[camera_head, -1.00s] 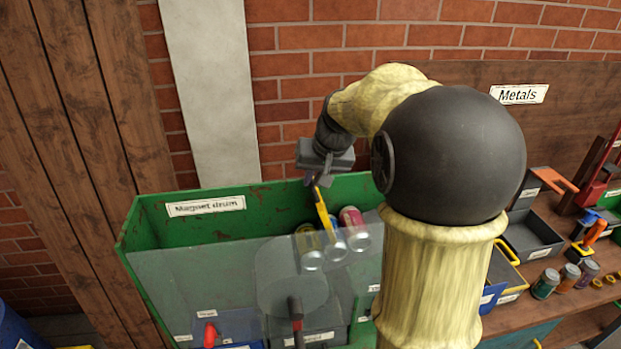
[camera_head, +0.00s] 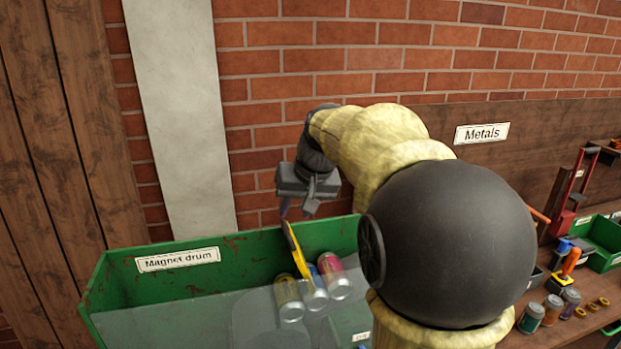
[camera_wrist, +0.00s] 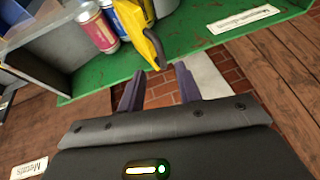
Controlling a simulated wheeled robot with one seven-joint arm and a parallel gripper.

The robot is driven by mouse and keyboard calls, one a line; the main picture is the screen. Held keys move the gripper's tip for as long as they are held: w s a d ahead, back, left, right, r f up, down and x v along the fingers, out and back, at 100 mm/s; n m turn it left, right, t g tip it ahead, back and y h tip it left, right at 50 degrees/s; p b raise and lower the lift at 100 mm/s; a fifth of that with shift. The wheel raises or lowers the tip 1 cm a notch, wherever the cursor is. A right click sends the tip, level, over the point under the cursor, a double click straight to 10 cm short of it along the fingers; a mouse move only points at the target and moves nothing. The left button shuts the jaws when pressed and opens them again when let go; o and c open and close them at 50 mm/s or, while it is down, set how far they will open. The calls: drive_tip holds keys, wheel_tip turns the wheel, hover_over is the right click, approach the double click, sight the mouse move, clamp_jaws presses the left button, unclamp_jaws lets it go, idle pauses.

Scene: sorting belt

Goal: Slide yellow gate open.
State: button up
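The yellow gate (camera_head: 296,250) is a narrow yellow bar with a dark end. It stands at the rim of the green magnet drum bin (camera_head: 225,277), in front of several cans. My gripper (camera_head: 292,210) is above the bin's back edge, close to the gate's upper end. In the wrist view the gate (camera_wrist: 138,28) comes down from the top, and its dark end lies just beyond my purple fingertips (camera_wrist: 160,70). The fingers are spread with nothing between them. I cannot tell whether a finger touches the gate.
Three cans, including a pink one (camera_head: 334,276), lie in the bin behind a clear panel (camera_head: 190,322). A brick wall (camera_head: 300,80) rises close behind. A "Metals" sign (camera_head: 482,132) marks a wooden bench at right with trays and cans. My arm hides part of the bin.

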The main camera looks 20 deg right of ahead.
drive_tip(key=b+v, duration=0.1)
drive_tip(key=v, duration=1)
drive_tip(key=shift+f, duration=0.15)
drive_tip(key=a+f+g+b, duration=0.1)
drive_tip(key=a+f, duration=0.1)
drive_tip(key=f, duration=0.8)
drive_tip(key=a+f+b, duration=0.1)
drive_tip(key=a+f, duration=0.1)
drive_tip(key=f, duration=0.8)
drive_tip(key=s+a+f+n, duration=0.1)
drive_tip(key=s+a+f, duration=0.1)
drive_tip(key=s+f, duration=0.3)
drive_tip(key=s+a+f+n+g+h+b, duration=0.1)
drive_tip(key=s+a+f, duration=0.1)
drive_tip(key=s+f, duration=0.4)
wheel_tip(320, 180, down, 5)
drive_tip(key=shift+s+a+f, duration=0.15)
drive_tip(key=shift+s+a, duration=0.05)
drive_tip(key=shift+a, duration=0.1)
drive_tip(key=shift+w+d, duration=0.1)
